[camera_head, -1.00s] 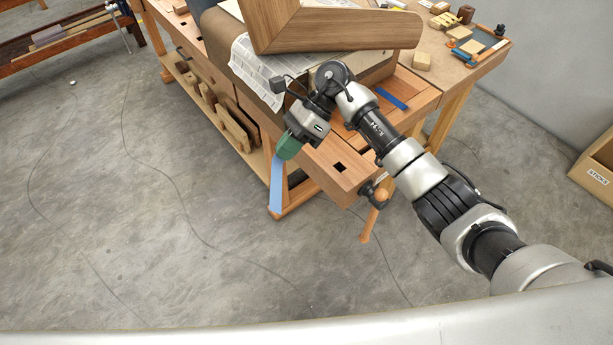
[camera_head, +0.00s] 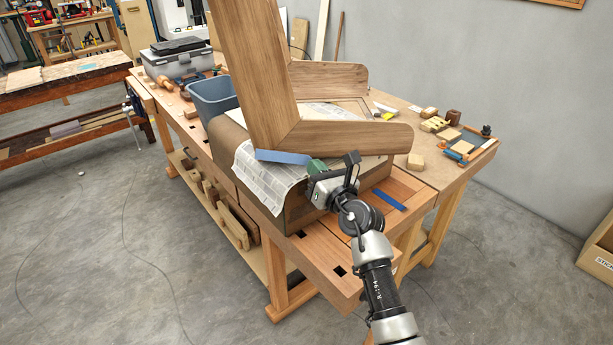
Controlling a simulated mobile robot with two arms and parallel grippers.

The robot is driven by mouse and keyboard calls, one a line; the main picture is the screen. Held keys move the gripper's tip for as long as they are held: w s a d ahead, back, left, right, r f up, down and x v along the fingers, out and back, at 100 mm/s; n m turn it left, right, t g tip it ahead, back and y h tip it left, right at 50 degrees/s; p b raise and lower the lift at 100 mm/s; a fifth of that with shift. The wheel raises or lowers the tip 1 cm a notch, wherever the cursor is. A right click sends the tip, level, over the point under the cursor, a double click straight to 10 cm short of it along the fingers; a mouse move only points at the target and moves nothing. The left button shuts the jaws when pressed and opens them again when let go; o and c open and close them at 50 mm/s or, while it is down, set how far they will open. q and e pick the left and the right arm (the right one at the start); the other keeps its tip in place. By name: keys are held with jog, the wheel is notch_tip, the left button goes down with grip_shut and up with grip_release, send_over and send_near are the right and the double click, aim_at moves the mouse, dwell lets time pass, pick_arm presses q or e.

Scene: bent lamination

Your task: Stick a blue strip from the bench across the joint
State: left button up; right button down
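My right gripper (camera_head: 315,167) has green fingertips and is shut on one end of a blue strip (camera_head: 282,157). The strip points left, roughly level, at the lower edge of the wooden frame's mitred joint (camera_head: 284,134). I cannot tell whether the strip touches the wood. The frame's tall member (camera_head: 250,65) and its lower member (camera_head: 350,136) meet at this joint. A second, darker blue strip (camera_head: 389,199) lies on the bench (camera_head: 325,262), to the right of my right gripper. My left gripper is not in view.
Newspaper (camera_head: 262,180) lies under the frame on a brown covered block (camera_head: 230,138). A blue-grey bin (camera_head: 212,97) and a grey toolbox (camera_head: 178,62) stand behind at left. Small wood blocks and tools sit at the bench's right end. A carton (camera_head: 598,245) stands at far right.

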jog(key=shift+w, duration=2.2)
jog(key=shift+w, duration=0.55)
